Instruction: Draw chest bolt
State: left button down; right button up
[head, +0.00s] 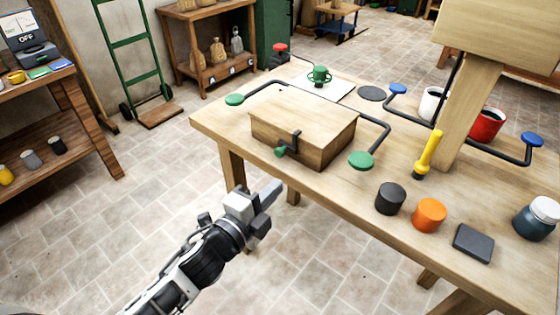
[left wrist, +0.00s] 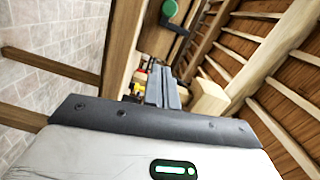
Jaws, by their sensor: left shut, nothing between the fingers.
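A wooden chest (head: 303,128) with its lid down sits on the near left part of the wooden table. A dark bolt (head: 290,146) with a green knob (head: 280,152) is on its front face. My left gripper (head: 268,194) is shut and empty, in front of the table edge, below and apart from the chest. In the left wrist view the shut fingers (left wrist: 163,86) point past a green knob (left wrist: 170,8) on a dark fitting at the top. My right gripper is not in view.
Dark bent rods with green knobs (head: 361,160) stand around the chest. A black cylinder (head: 390,198), an orange cylinder (head: 429,214), a dark block (head: 473,243) and a yellow-handled tool (head: 428,154) lie to the right. A wooden post (head: 467,115) rises behind them.

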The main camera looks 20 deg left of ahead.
aim_at(281, 151)
pick_arm(q)
jog(key=w, duration=0.3)
jog(key=w+a, duration=0.1)
jog(key=w, duration=0.2)
jog(key=w+f+p, duration=0.1)
jog(key=w, duration=0.2)
jog(key=shift+a, duration=0.15)
jog(key=shift+a, duration=0.1)
jog(key=a, duration=0.2)
jog(key=w+a, duration=0.1)
jog(key=shift+w+a+r, duration=0.1)
jog(key=shift+w+a, duration=0.1)
jog(key=shift+a, duration=0.2)
